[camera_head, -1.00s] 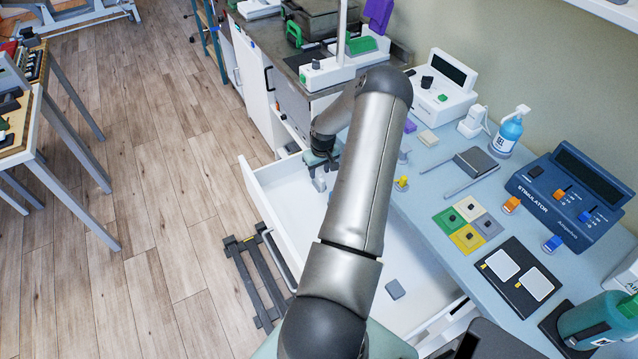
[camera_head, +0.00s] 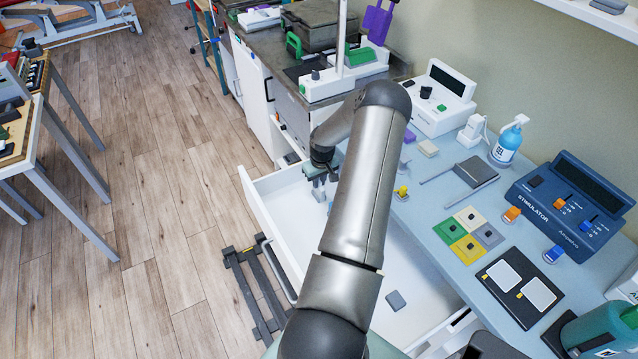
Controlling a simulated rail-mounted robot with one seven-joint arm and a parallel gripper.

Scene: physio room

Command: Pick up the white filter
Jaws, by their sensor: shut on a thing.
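My gripper (camera_head: 319,186) points down over the open white drawer (camera_head: 285,181), near its far end. It is shut on a small pale piece (camera_head: 321,196), which looks like the white filter, but it is too small and partly hidden to be certain. A small light-blue thing (camera_head: 331,206) shows just beside it, partly behind my arm. I cannot tell whether the held piece touches the drawer floor. My arm hides the middle of the drawer.
A grey block (camera_head: 396,300) lies in the drawer's near part. The blue table (camera_head: 420,205) to the right holds coloured square tiles (camera_head: 446,232), a yellow piece (camera_head: 402,192), a stimulator (camera_head: 568,210) and a gel bottle (camera_head: 507,142). A white stand (camera_head: 340,82) rises behind.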

